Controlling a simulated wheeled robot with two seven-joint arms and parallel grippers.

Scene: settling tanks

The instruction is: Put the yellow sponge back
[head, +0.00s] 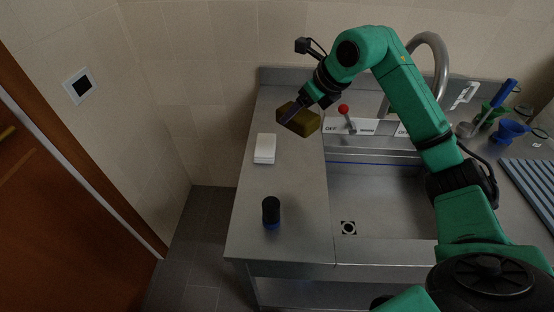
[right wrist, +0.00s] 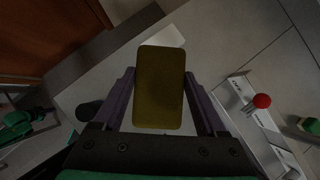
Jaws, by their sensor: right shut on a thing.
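The yellow sponge (head: 305,123) is held in my right gripper (head: 292,113), at the back of the left counter in the head view. It appears to be above the counter, tilted. In the right wrist view the sponge (right wrist: 159,88) fills the space between the two fingers, which are shut on its sides. A white block-like thing (head: 265,146) lies on the counter, to the left and nearer than the sponge. I cannot tell whether it is a holder. My left gripper is in neither view.
A dark cylinder with a blue base (head: 271,212) stands near the counter's front. A red-knobbed lever (head: 344,109) is right of the sponge. The sink basin (head: 385,205) lies to the right. Blue and green funnels (head: 510,130) stand at far right. The counter between white block and cylinder is clear.

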